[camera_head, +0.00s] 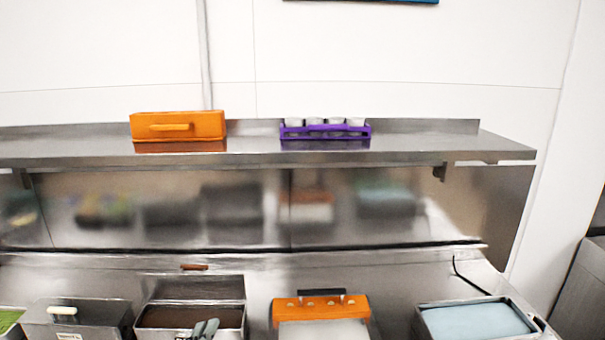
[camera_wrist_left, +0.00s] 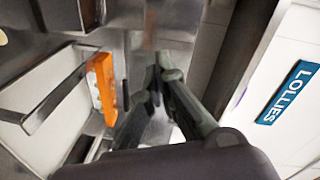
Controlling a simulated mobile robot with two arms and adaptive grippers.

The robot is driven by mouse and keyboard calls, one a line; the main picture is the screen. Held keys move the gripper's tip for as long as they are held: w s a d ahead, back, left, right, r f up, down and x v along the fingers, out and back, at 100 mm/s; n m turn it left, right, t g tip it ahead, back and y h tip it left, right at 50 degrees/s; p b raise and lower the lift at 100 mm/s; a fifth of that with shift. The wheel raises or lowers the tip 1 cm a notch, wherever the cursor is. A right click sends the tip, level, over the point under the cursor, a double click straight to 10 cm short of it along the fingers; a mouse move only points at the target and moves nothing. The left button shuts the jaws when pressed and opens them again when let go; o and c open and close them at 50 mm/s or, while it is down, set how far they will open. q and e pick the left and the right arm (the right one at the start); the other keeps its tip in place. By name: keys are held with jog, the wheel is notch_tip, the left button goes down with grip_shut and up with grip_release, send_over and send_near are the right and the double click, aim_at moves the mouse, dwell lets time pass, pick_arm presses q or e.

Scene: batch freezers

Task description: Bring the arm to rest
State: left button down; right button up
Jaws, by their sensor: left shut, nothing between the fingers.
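The tips of my left gripper (camera_head: 206,328) show at the bottom edge of the head view, in front of the open bin with brown contents (camera_head: 190,316). In the left wrist view, the dark fingers of my left gripper (camera_wrist_left: 156,75) run close together to their tips and hold nothing. Most of the left arm is out of the head view. My right gripper shows in neither view.
A steel shelf (camera_head: 420,148) bears an orange box (camera_head: 178,125) and a purple rack (camera_head: 325,131) with several cups. Below stand a lidded steel bin (camera_head: 75,320), an orange-topped container (camera_head: 320,308) and a pale-blue tub (camera_head: 475,318). A LOLLIES sign (camera_wrist_left: 288,92) shows in the wrist view.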

pick_arm(q)
jog(key=s+a+f+n+g+y, duration=0.1)
jog(key=s+a+f+n+g, duration=0.2)
jog(key=s+f+n+g, duration=0.75)
jog(key=s+f+n+g+h, duration=0.1)
jog(key=s+f, duration=0.5)
jog(key=s, duration=0.2)
jog(key=s+f+n+g, duration=0.1)
jog(key=s+f+g, duration=0.1)
jog(key=s+f, duration=0.45)
notch_tip(320, 180, down, 30)
jog(key=s+b, duration=0.2)
jog(key=b, duration=0.4)
jog(key=s+a+f+g+b, duration=0.1)
jog(key=s+f+b, duration=0.1)
jog(key=s+f, duration=0.6)
jog(key=s+a+f+g+b, duration=0.1)
jog(key=s+a+f+b, duration=0.1)
jog(key=s+f, duration=0.6)
notch_tip(320, 180, down, 5)
jog(key=shift+s+f+m, duration=0.1)
jog(key=shift+s+m, duration=0.25)
